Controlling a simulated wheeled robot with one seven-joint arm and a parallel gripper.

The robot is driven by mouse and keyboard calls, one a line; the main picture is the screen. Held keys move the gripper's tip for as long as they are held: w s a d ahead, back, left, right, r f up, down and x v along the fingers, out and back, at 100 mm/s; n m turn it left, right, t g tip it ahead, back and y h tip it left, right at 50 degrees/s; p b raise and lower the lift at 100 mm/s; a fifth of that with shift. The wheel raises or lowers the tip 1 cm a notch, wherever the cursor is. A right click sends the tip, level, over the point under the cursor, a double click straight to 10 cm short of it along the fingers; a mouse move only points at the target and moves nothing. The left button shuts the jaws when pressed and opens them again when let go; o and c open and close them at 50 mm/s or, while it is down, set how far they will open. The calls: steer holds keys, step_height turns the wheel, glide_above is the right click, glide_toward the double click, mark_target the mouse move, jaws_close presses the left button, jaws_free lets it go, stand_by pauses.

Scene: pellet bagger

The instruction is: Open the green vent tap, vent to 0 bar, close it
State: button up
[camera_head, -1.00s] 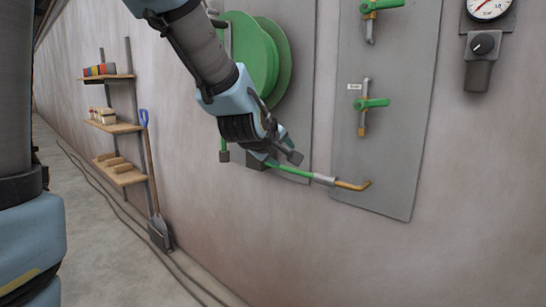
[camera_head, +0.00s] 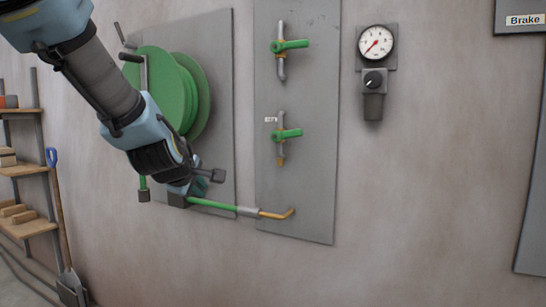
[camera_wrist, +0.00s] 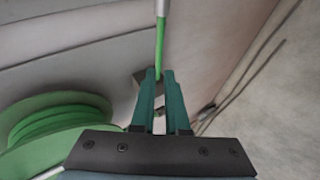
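Two taps with green levers sit on the grey wall plate (camera_head: 315,190): an upper tap (camera_head: 291,45) and a lower tap (camera_head: 287,134). Both levers stick out sideways to the right across upright pipes. A small white label (camera_head: 270,120) is beside the lower tap, too small to read, so I cannot tell which is the vent tap. The round gauge (camera_head: 376,42) has its red needle pointing to the lower left. My gripper (camera_wrist: 160,72) is left of and below the lower tap, apart from it.
A green lance (camera_head: 215,204) with a brass bent tip runs below the taps, close to my gripper. A green hose reel (camera_head: 190,95) is behind my arm. A black knob (camera_head: 374,80) is under the gauge. Shelves (camera_head: 25,170) and a shovel (camera_head: 62,220) stand left.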

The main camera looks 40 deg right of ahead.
mark_target(287, 135)
steer(key=s+d+r+n+b, duration=0.1)
steer(key=d+n, duration=0.1)
steer(key=n, duration=0.1)
steer(key=s+d+r+n+g+h+b, duration=0.1)
steer(key=s+d+n+b, duration=0.1)
steer(key=d+n, duration=0.1)
steer(key=s+d+r+n+h+b, duration=0.1)
steer(key=s+d+n+b, duration=0.1)
steer(key=d+n, duration=0.1)
steer(key=shift+s+d+n+g, duration=0.1)
steer(key=shift+d+n+g, duration=0.2)
steer(key=shift+n, duration=0.5)
jaws_close()
steer(key=s+d+r+n+g+h+b, duration=0.2)
steer(key=s+d+r+n+h+b, duration=0.1)
steer(key=s+d+r+n, duration=0.3)
steer(key=shift+n, duration=0.5)
steer(key=w+d, duration=0.1)
steer(key=d, duration=0.1)
steer(key=w+d+r+p, duration=0.1)
steer(key=d, duration=0.2)
steer(key=w+d, duration=0.2)
steer(key=shift+d+r, duration=0.15)
steer(key=shift+d, duration=0.25)
